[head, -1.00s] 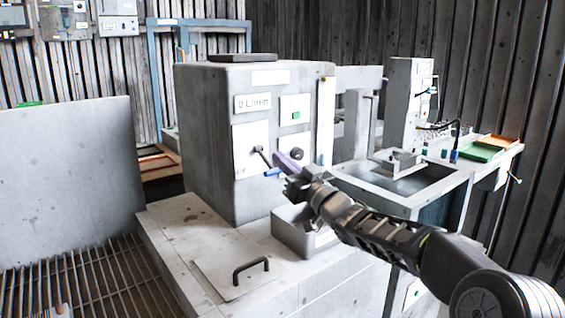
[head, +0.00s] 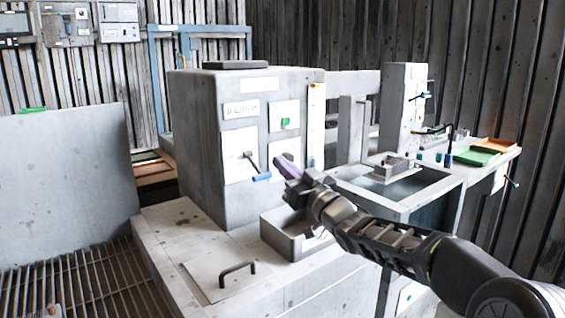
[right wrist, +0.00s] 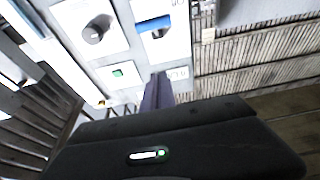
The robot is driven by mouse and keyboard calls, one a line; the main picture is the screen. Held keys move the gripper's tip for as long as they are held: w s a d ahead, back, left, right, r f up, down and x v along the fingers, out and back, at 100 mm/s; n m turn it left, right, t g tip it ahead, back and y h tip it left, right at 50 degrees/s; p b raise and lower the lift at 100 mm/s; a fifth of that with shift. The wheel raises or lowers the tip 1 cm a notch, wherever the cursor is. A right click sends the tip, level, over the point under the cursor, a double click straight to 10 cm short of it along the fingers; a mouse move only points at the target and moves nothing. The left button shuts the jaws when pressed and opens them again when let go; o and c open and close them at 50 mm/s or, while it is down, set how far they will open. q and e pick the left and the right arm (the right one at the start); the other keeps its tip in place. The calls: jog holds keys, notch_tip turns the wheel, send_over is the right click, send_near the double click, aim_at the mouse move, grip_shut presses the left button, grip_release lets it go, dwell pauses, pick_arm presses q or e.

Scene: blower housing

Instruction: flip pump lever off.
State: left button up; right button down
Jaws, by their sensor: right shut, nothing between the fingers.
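The pump lever (head: 262,177) has a dark stem and a blue grip and sits on a white plate on the front of the grey housing. In the head view its stem slants down to the right from its pivot. My right gripper (head: 282,162) is shut and empty, its purple-grey fingers just right of the blue grip with a small gap in the picture. In the right wrist view the blue lever grip (right wrist: 156,33) shows beyond the closed fingers (right wrist: 158,92). I cannot tell the depth between them. My left gripper is not in view.
The grey housing (head: 195,140) also carries a green button (head: 286,123) and a black knob (right wrist: 97,29), hidden behind the fingers in the head view. A hatch with a dark handle (head: 238,270) lies in front.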

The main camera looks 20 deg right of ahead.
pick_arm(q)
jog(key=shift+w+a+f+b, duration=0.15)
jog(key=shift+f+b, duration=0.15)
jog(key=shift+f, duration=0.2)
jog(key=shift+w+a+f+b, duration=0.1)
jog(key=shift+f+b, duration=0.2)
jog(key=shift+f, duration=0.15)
pick_arm(e)
jog(key=s+f, duration=0.3)
jog(key=f, duration=0.3)
jog(key=shift+s+d, duration=0.35)
jog(key=shift+d, duration=0.05)
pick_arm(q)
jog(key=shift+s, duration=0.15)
pick_arm(e)
jog(key=shift+f, duration=0.15)
